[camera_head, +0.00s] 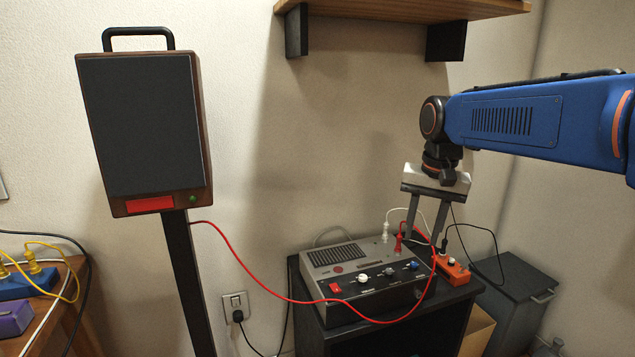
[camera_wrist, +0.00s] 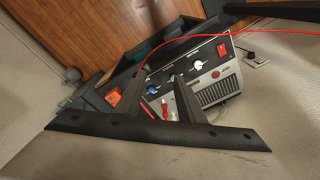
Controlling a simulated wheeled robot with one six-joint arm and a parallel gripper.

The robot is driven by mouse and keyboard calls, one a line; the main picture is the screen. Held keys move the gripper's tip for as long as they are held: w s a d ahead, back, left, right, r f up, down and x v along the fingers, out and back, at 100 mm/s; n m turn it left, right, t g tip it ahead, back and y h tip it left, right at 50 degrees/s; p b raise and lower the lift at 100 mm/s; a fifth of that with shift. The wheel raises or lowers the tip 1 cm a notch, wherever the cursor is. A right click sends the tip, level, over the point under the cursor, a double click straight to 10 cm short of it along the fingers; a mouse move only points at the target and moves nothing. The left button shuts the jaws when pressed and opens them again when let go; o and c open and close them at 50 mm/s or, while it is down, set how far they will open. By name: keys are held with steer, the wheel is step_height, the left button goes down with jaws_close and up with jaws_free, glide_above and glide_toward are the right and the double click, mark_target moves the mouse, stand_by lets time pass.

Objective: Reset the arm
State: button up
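My gripper (camera_head: 421,236) hangs from the blue arm, pointing down over the right rear of a grey control box (camera_head: 350,262). Its two dark fingers stand apart, and I see nothing held between them. In the wrist view the fingers rise from a dark crossbar (camera_wrist: 105,125), with the control box (camera_wrist: 218,88) beyond them. I cannot tell whether a finger touches anything.
The box sits on a black stand (camera_head: 335,342). An orange power strip (camera_head: 452,268) lies right of it. A red cable (camera_head: 262,287) runs from the box to a tall speaker (camera_head: 145,125) at left. A wooden shelf (camera_head: 400,8) is above. A grey bin (camera_head: 515,300) stands at right.

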steer(key=s+d+f+n+t, duration=0.1)
steer(key=s+d+f+n, duration=0.1)
steer(key=s+f, duration=0.4)
steer(key=s+d+f+n+t, duration=0.2)
steer(key=s+f, duration=0.5)
steer(key=s, duration=1)
steer(key=shift+s, duration=0.3)
stand_by(0.4)
